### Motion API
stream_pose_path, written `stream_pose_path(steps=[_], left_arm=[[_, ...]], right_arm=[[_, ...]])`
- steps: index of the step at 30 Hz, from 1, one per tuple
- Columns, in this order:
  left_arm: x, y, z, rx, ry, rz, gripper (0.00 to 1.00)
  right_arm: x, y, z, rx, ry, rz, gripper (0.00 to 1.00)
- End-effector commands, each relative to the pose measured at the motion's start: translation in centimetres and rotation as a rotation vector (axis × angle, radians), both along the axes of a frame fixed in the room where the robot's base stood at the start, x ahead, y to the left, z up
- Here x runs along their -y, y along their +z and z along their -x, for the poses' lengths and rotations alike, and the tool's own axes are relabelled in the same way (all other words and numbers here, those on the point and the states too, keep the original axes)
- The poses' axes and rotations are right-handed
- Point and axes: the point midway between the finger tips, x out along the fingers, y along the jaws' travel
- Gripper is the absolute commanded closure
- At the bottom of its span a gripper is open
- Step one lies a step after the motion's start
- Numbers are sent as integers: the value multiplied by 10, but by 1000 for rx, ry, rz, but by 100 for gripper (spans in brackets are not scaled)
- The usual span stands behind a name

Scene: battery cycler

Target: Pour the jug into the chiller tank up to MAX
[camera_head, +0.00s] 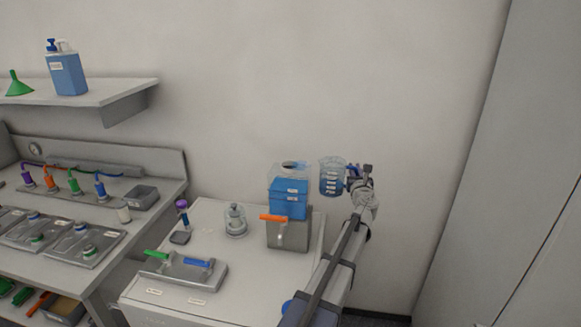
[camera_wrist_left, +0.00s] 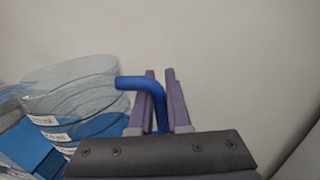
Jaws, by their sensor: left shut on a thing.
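The clear jug (camera_head: 331,178) holds blue liquid and has white labels on its side. It is held up roughly upright, just right of the chiller tank's top and apart from it as far as I can tell. The chiller tank (camera_head: 289,199) has blue liquid, a clear upper part with a round opening on top, and a grey base with an orange lever. My left gripper (camera_head: 356,177) is shut on the jug's blue handle. In the left wrist view the handle (camera_wrist_left: 140,84) passes between the purple fingers (camera_wrist_left: 161,100), with the jug (camera_wrist_left: 75,95) to the left. My right gripper is out of view.
A shelf (camera_head: 115,92) at upper left bears a blue bottle (camera_head: 68,75) and green funnel (camera_head: 18,84). Bare wall lies behind.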

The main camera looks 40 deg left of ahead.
Motion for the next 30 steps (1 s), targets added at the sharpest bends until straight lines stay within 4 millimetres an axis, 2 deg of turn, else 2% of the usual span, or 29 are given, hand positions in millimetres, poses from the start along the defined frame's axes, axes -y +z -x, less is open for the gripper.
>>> stream_pose_path(steps=[13,23,30], left_arm=[[0,57,0,0,0,0,100],[0,62,0,0,0,0,100],[0,84,0,0,0,0,100]], right_arm=[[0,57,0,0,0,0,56],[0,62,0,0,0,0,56],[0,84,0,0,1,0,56]])
